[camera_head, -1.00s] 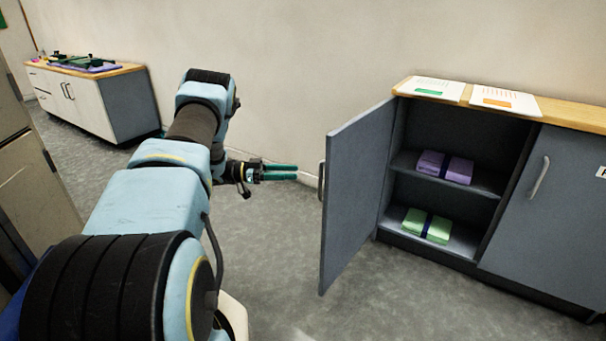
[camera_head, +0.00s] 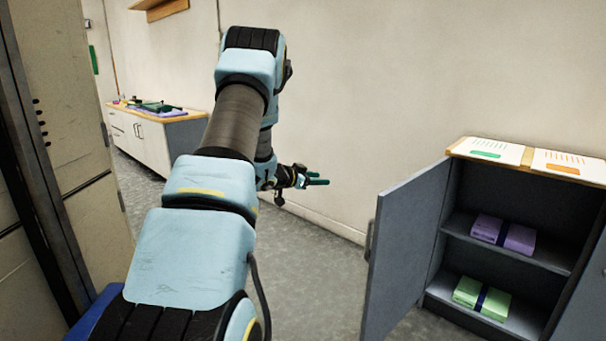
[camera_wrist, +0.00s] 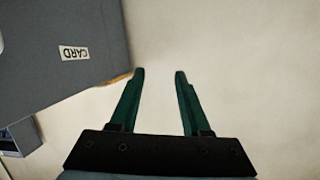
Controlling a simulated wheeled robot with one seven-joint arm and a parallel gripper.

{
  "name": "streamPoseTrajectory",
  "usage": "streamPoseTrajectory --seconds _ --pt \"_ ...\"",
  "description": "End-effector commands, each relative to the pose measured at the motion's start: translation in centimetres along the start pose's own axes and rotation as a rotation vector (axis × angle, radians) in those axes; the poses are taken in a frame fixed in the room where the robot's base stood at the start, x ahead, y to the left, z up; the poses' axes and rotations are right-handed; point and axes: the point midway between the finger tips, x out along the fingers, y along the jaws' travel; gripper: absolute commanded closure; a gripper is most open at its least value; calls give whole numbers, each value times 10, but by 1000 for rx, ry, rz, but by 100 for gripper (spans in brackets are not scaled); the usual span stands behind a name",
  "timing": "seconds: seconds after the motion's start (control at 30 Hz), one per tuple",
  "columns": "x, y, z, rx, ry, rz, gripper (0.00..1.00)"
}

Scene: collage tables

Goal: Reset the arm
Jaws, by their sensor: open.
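My gripper (camera_head: 318,179) is at the end of my raised blue arm, in mid-air in front of the wall, left of the open cabinet door. In the wrist view its two green fingers (camera_wrist: 159,72) are spread apart with nothing between them. The pale wall shows beyond the fingertips.
A grey cabinet door (camera_head: 408,258) stands open at the right. Inside are a purple bundle (camera_head: 488,229) on the shelf and a green bundle (camera_head: 467,292) below. Two printed sheets lie on top. A white cabinet (camera_head: 150,146) stands at the back left. A tall beige cabinet (camera_head: 75,150) is close on the left.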

Motion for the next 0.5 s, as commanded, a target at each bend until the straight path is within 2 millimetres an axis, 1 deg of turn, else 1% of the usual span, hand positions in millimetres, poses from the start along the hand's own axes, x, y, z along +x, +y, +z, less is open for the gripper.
streamPoseTrajectory --seconds 0.03,0.07,0.1,0.17,0.23,0.27,0.3,0.37,0.4,0.47,0.5 --pt "-15 -9 -9 -22 -60 -83 53" --pt "-25 -14 -10 -42 -104 -133 53" --pt "-40 -18 -10 -70 -162 -194 53" --pt "-65 -19 -8 -119 -256 -274 53" --pt "-98 -12 -3 -188 -371 -353 53" --pt "-113 -6 0 -220 -421 -380 53" --pt "-134 5 5 -265 -490 -410 53" --pt "-167 25 12 -337 -593 -446 53" --pt "-189 43 17 -388 -661 -461 53" --pt "-219 70 24 -459 -756 -469 53" --pt "-236 88 27 -500 -809 -470 53"
